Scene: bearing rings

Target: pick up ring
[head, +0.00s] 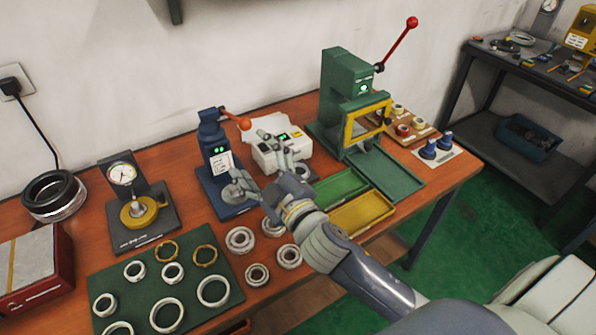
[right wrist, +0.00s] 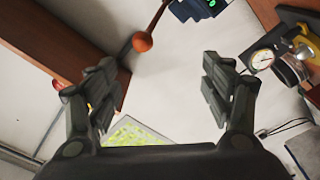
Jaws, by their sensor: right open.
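Several pale rings (head: 213,291) and two brass-coloured rings (head: 166,251) lie on a dark green mat (head: 190,270) at the front left in the head view. Several bearing rings (head: 240,240) lie on the bare wood right of the mat. My right gripper (head: 250,160) is raised over the bench, near the blue press and the white device. In the right wrist view my right gripper (right wrist: 162,88) is open, with nothing between its fingers. My left gripper is not in view.
On the wooden bench stand a blue press (head: 213,150) with an orange knob, a white device (head: 270,155), a dial gauge (head: 125,175) and a green press (head: 345,95). Green and yellow trays (head: 362,213) lie at the right. Dark stacked rings (head: 53,195) stand at the left.

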